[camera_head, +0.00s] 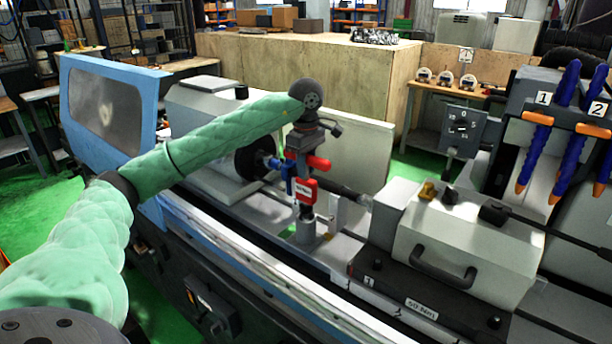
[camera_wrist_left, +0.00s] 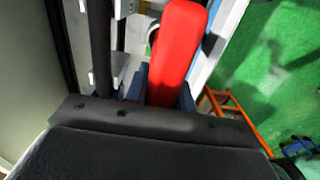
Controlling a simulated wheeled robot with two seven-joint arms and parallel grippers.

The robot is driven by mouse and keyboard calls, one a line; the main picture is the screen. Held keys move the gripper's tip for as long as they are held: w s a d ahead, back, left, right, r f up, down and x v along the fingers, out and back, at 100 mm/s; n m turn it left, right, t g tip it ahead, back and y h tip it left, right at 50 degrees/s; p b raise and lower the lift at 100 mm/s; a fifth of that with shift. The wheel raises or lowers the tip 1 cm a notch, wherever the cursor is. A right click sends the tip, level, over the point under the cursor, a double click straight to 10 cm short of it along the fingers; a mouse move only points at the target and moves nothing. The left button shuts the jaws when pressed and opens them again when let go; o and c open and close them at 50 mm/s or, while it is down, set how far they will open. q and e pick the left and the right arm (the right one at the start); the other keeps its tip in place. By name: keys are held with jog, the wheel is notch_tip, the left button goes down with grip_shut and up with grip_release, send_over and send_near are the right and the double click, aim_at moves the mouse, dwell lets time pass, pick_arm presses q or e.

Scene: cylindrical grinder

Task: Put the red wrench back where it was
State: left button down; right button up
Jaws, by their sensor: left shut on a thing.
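The red wrench (camera_head: 306,190) is at the middle of the head view, upright beside the machine's spindle area, with a white label on its red part. Its long red handle (camera_wrist_left: 177,45) fills the upper middle of the left wrist view. My left gripper (camera_head: 291,180) has blue fingers and hangs down from the green-sleeved arm. In the wrist view it is shut on the red wrench. The wrench's far end is partly hidden by the gripper. My right gripper is not in view.
The grinder's blue-framed guard (camera_head: 110,105) stands at left. A white block with a handle (camera_head: 465,250) is at the right, over a base labelled 50 Nm. Blue and orange tools marked 1 and 2 (camera_head: 548,115) hang on a rack at far right. A wooden wall (camera_head: 300,75) stands behind.

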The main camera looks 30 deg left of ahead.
aim_at(306, 179)
pick_arm(q)
jog(key=shift+s+f+p, duration=0.1)
jog(key=shift+f+p, duration=0.2)
jog(key=shift+f, duration=0.3)
notch_tip(306, 179, down, 3)
jog(key=shift+r+p, duration=0.2)
jog(key=shift+p, duration=0.4)
jog(key=shift+f, duration=0.25)
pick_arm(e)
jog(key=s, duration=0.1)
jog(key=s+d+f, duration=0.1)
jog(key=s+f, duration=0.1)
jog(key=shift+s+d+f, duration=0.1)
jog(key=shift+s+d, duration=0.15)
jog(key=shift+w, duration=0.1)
pick_arm(q)
jog(key=shift+f, duration=0.1)
jog(key=c, duration=1.2)
grip_release()
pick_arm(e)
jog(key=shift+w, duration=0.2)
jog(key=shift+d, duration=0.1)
